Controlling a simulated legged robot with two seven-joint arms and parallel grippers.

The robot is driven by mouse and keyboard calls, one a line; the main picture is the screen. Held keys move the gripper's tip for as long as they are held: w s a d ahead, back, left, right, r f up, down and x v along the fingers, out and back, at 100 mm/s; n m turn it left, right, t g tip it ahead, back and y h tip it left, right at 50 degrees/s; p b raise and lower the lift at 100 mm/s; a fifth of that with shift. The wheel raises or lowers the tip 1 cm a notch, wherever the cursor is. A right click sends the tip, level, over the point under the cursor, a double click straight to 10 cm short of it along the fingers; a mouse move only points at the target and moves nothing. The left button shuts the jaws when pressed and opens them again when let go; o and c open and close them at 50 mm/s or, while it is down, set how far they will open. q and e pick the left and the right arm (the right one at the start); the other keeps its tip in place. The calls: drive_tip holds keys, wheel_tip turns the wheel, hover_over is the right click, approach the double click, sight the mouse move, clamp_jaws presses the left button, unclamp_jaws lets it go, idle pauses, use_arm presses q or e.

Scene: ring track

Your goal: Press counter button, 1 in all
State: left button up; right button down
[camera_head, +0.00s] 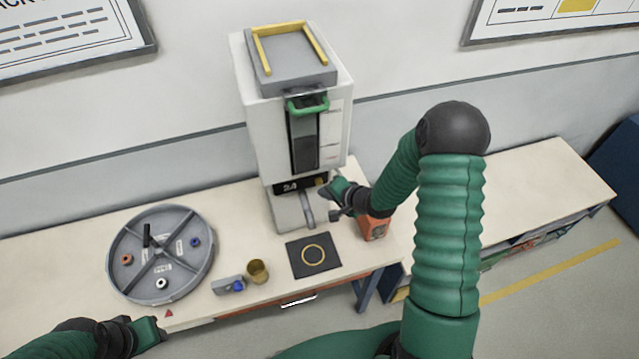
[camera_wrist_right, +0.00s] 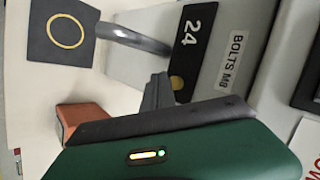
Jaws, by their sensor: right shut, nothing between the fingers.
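The white dispenser (camera_head: 252,130) stands at the back of the bench, with a dark counter panel reading "24" (camera_head: 289,187). The right wrist view shows the same panel (camera_wrist_right: 193,38) with a round yellow button (camera_wrist_right: 177,83) on it, beside a "BOLTS M8" label. My right gripper (camera_head: 324,197) is shut and empty in front of the panel. Its fingertips (camera_wrist_right: 158,90) are right by the button in the wrist view; I cannot tell whether they touch it. My left gripper (camera_head: 152,334) is low at the bench's front left, away from the dispenser; its jaws are unclear.
A grey round divided tray (camera_head: 160,215) with several small parts lies at left. A brass cup (camera_head: 258,271) and a grey block with a blue part (camera_head: 228,285) stand near the front. A black mat with a yellow ring (camera_head: 300,268) lies below the spout. An orange box (camera_head: 375,229) is beside my right gripper.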

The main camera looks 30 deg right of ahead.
idle(0.6)
use_arm(q)
drive_tip(key=shift+s+r+p, duration=0.1)
drive_tip(key=shift+r+p, duration=0.2)
drive_tip(key=shift+r, duration=0.05)
use_arm(e)
drive_tip(key=shift+w+r, duration=0.15)
drive_tip(key=shift+w, duration=0.1)
